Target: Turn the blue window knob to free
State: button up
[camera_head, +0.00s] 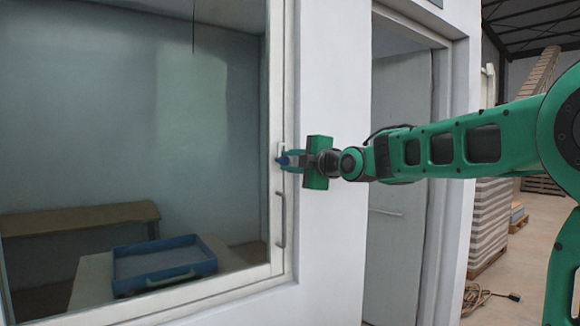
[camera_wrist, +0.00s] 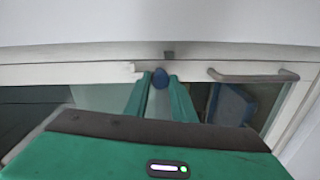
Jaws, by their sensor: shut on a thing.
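The blue window knob (camera_head: 283,160) sits on the right-hand frame of the window, above the window's grey bar handle. In the wrist view the knob (camera_wrist: 160,78) shows as a dark blue round shape between the tips of my two green fingers. My gripper (camera_head: 289,160) reaches it from the right and is shut on it; the wrist view shows the finger tips (camera_wrist: 160,82) on either side of the knob. The fingers cover part of the knob in the head view. I cannot tell which way the knob is turned.
The bar handle (camera_head: 282,220) is below the knob, and in the wrist view it (camera_wrist: 252,76) lies to the right. Behind the glass are a blue tray (camera_head: 163,281) and a wooden bench (camera_head: 80,218).

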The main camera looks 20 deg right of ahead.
jog(key=shift+f, duration=0.15)
jog(key=o, duration=1.1)
jog(key=shift+c, duration=0.2)
jog(key=shift+s+d, duration=0.1)
jog(key=shift+s, duration=0.1)
jog(key=v, duration=1)
jog(key=shift+s, duration=0.1)
